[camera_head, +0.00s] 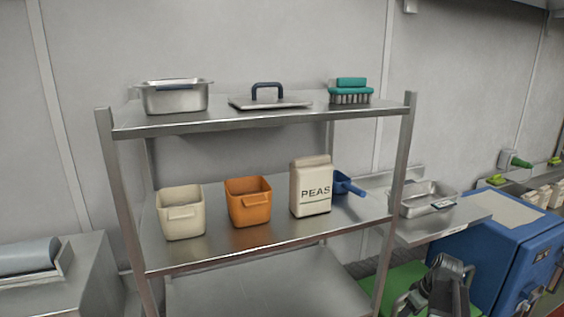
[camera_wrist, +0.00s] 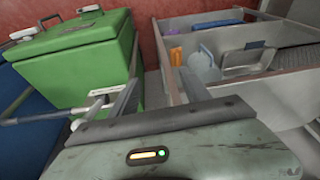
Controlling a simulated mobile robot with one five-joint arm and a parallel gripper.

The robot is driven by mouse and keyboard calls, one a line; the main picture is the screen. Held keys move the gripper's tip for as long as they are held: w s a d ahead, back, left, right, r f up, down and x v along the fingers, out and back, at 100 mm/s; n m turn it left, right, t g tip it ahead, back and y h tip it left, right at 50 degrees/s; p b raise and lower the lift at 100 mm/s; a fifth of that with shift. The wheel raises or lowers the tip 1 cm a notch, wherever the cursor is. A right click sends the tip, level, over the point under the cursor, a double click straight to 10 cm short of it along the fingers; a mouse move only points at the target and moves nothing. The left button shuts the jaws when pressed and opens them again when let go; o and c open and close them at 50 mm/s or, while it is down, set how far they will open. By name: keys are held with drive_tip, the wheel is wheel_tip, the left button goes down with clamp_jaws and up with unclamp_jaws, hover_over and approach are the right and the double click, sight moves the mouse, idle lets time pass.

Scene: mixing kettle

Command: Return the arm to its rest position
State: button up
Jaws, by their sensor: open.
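My gripper (camera_wrist: 157,84) shows in the wrist view as two grey fingers spread apart, with nothing between them. It points over a grey-green body part of mine with a small lit bar. In the head view, a dark folded part of my arm (camera_head: 446,287) stands low at the right, in front of the green surface and near the blue machine. The fingertips cannot be made out there.
A steel shelf rack (camera_head: 270,122) holds a steel pan (camera_head: 174,97), a lid (camera_head: 268,101), a teal brush (camera_head: 350,91), a cream bin (camera_head: 181,212), an orange bin (camera_head: 249,202) and a PEAS bag (camera_head: 311,187). A blue machine (camera_head: 515,262) stands right. A green box (camera_wrist: 75,65) is near my gripper.

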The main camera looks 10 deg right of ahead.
drive_tip(key=s+a+m+g, duration=0.1)
drive_tip(key=a, duration=1.5)
drive_tip(key=s+a+m+g+h, duration=0.1)
drive_tip(key=s+a+m, duration=0.1)
drive_tip(key=a, duration=1.4)
drive_tip(key=shift+f+m+g, duration=0.3)
drive_tip(key=shift+f, duration=0.1)
drive_tip(key=shift+s, duration=0.1)
